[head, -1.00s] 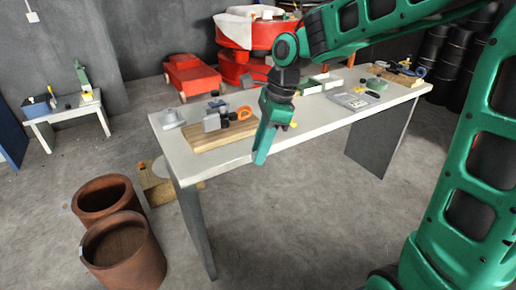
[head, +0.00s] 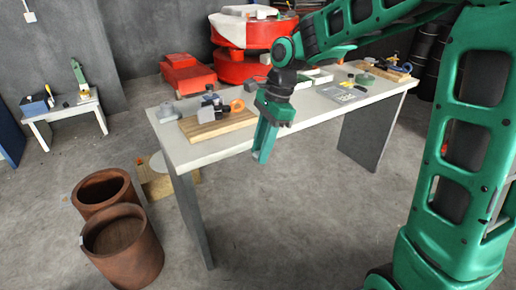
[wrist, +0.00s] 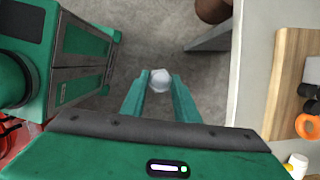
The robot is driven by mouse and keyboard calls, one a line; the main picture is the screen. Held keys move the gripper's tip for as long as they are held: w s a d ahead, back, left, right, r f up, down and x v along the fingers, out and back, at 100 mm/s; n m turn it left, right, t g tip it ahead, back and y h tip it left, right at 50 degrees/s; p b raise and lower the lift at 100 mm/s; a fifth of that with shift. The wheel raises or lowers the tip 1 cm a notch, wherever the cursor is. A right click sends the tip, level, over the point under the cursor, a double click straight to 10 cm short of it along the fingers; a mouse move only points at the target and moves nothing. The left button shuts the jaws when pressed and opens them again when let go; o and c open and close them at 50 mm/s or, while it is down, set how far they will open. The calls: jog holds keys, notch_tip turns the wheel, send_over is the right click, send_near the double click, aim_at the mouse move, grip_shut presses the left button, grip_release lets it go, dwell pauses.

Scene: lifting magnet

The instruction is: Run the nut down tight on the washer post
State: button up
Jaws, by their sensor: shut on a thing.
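My gripper (head: 262,156) points down just off the near long edge of the table, right of the wooden board. In the wrist view, the fingers of my gripper (wrist: 160,84) are closed on a pale grey hexagonal nut (wrist: 160,79), held at the fingertips with only floor behind it. In the head view the nut is hidden by the fingers. I cannot make out the washer post for sure in either view. The wooden board (head: 215,127) carries a grey block (head: 212,108), dark parts and an orange ring (head: 237,105); the ring also shows in the wrist view (wrist: 306,127).
The long pale table (head: 190,155) holds a grey plate (head: 342,94), a green round part (head: 365,79) and another board at its far right. Two brown drums (head: 122,245) stand on the floor at left. The floor in front of the table is clear.

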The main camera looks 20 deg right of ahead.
jog(key=w+d+f+n+g+h, duration=0.2)
jog(key=w+d+f+n, duration=0.7)
jog(key=n, duration=0.7)
jog(key=shift+w+d+f+g+h, duration=0.3)
jog(key=shift+d+f+h, duration=0.3)
jog(key=shift+d+f, duration=1)
jog(key=shift+w+d+r, duration=0.1)
jog(key=shift+r, duration=0.05)
